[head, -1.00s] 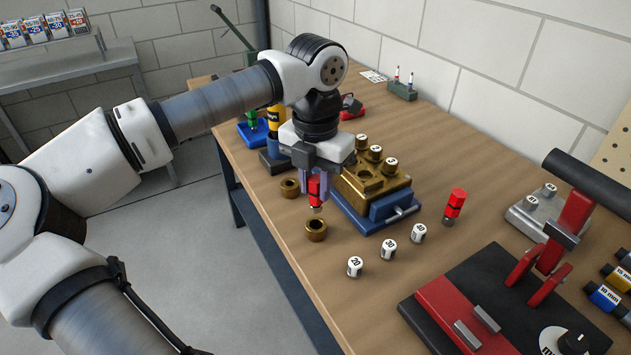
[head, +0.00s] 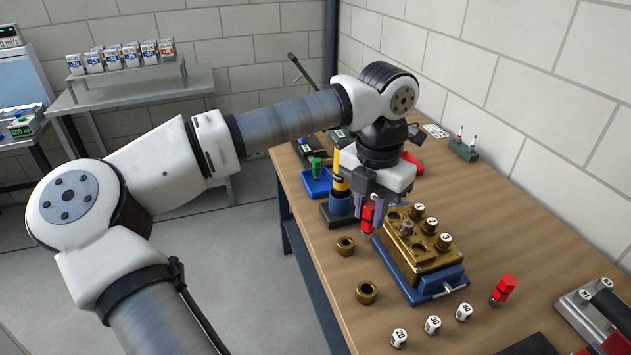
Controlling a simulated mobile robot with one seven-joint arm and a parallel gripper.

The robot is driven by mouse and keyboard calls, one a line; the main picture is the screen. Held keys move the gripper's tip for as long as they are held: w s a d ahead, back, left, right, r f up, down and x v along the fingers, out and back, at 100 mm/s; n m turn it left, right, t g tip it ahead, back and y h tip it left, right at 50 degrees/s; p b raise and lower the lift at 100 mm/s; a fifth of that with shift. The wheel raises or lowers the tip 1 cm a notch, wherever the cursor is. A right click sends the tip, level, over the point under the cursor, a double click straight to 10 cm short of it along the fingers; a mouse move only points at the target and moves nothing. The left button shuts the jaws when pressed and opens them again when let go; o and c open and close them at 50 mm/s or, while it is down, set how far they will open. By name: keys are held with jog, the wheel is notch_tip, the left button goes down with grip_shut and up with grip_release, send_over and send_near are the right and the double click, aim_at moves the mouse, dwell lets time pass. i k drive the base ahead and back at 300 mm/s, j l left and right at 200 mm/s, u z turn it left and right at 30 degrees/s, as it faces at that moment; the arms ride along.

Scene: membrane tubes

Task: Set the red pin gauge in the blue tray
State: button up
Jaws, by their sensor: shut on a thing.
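My gripper (head: 372,213) is shut on a red cylinder, the red pin gauge (head: 367,220), and holds it upright with its lower end pointing down. It hangs left of the brass block, and I cannot tell how high it is above the bench. The fingers hide part of it. A blue tray (head: 318,194) lies farther back and left on the bench, with a green-topped piece on it. A second red piece with a metal end (head: 504,289) stands on the bench at the right.
A brass block (head: 430,262) with numbered white-topped plugs sits on a blue base. Two brass rings, one nearer (head: 366,292) and one farther (head: 345,246), lie left of it. A yellow-and-black piece (head: 340,183) stands between the tray and my gripper. Numbered caps (head: 433,325) lie in front.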

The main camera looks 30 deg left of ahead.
aim_at(321, 189)
jog(key=i+j, duration=0.2)
jog(key=j, duration=0.25)
jog(key=i+j+u, duration=0.1)
jog(key=j, duration=0.3)
jog(key=i+j, duration=0.35)
jog(key=i+j+u, duration=0.1)
jog(key=j, duration=0.4)
jog(key=i+j, duration=0.35)
